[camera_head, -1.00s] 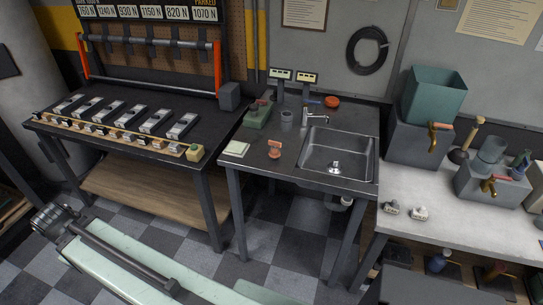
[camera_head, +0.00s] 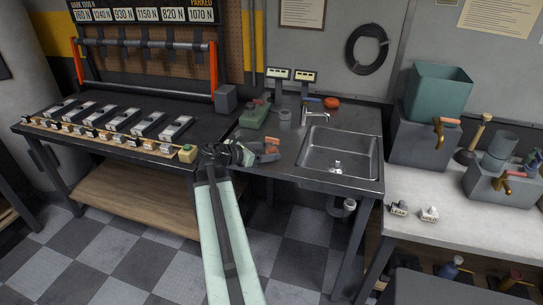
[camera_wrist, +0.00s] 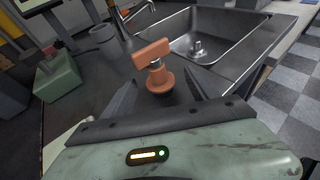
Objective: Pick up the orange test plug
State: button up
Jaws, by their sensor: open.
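The orange test plug (camera_wrist: 158,80) stands upright on the dark counter, left of the sink, with a crossbar handle on top. It also shows in the head view (camera_head: 272,143), partly hidden by my gripper. My gripper (camera_head: 268,152) is low over the counter's front left part. In the wrist view my gripper (camera_wrist: 157,88) has its two dark fingers apart, one on each side of the plug's lower part. The jaws are open and no grip on the plug shows.
The steel sink (camera_head: 340,152) with its tap is right of the plug. A green box (camera_head: 253,116) and a grey cup (camera_head: 285,117) stand behind it. A round orange-red object (camera_head: 332,102) lies at the back. A bench with several clamped blocks (camera_head: 115,122) is to the left.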

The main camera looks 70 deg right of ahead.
jog(key=b+x, duration=0.1)
jog(key=x, duration=0.5)
jog(key=shift+d+r, duration=0.1)
jog(key=shift+d, duration=0.05)
grip_shut()
jog(key=shift+r, duration=0.1)
jog(key=shift+r, duration=0.1)
